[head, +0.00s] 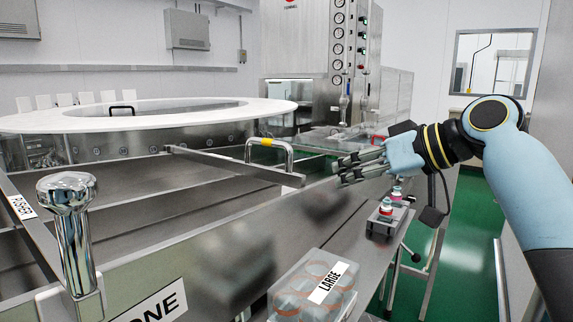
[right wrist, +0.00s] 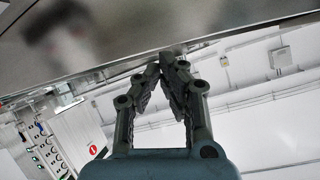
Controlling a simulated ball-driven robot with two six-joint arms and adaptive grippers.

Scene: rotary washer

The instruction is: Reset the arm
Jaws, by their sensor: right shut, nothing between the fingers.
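My right arm (head: 525,180) comes in from the right in the head view, bent at the elbow. Its gripper (head: 340,170) points left, over the metal trough's near wall side, with nothing held. In the right wrist view the gripper (right wrist: 168,62) has its two fingertips together and empty, close to a shiny metal surface (right wrist: 110,35); I cannot tell whether they touch it. My left gripper is not in view.
A metal trough (head: 130,215) with a chrome knob (head: 67,190) fills the left. A clear box labelled LARGE (head: 310,285) and a small holder with red-and-white items (head: 388,215) stand on the near ledge. A round white-rimmed table (head: 150,115) is behind. Green floor shows at right.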

